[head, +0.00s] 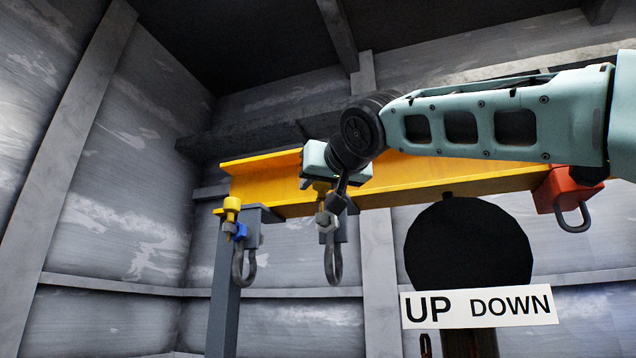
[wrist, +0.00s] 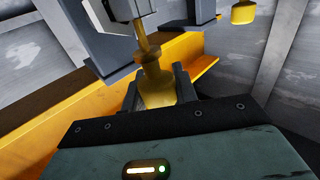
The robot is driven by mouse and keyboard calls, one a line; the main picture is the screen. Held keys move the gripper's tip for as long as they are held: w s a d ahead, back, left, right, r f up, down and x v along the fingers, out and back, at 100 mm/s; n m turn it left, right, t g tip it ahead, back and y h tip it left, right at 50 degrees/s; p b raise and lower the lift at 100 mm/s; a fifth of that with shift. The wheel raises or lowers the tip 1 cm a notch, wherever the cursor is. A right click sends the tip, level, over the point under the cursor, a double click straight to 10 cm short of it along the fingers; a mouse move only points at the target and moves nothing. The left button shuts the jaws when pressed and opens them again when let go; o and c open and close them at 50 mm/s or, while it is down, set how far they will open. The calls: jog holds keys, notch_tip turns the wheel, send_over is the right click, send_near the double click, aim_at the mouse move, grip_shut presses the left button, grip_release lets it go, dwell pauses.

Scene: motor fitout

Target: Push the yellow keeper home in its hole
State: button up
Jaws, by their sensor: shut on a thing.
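A yellow keeper (wrist: 154,85) sits between the fingers of my gripper (wrist: 158,92) in the wrist view. My gripper is shut on its thick head. Its thinner shank runs up to a grey bracket (wrist: 110,45); I cannot tell how deep it sits in the hole. A second yellow keeper (head: 231,207) stands at the left bracket; a yellow head also shows at the wrist view's upper right (wrist: 243,13).
The yellow beam (head: 450,178) runs behind my gripper. A blue part (head: 240,232) and a grey shackle (head: 243,268) hang at the left post (head: 222,305). A red block (head: 557,188) with a shackle is at right. An UP DOWN sign (head: 455,322) stands below.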

jog(key=shift+f+b, duration=1.1)
jog(key=o, duration=1)
jog(key=shift+a, duration=0.1)
jog(key=shift+r, duration=0.1)
jog(key=shift+d, duration=0.2)
jog(key=b+v, duration=0.2)
jog(key=v, duration=0.3)
jog(key=b+v, duration=0.3)
jog(key=v, duration=0.3)
jog(key=b+v, duration=0.2)
jog(key=v, duration=0.4)
jog(key=shift+s+a, duration=0.2)
jog(key=shift+s, duration=0.1)
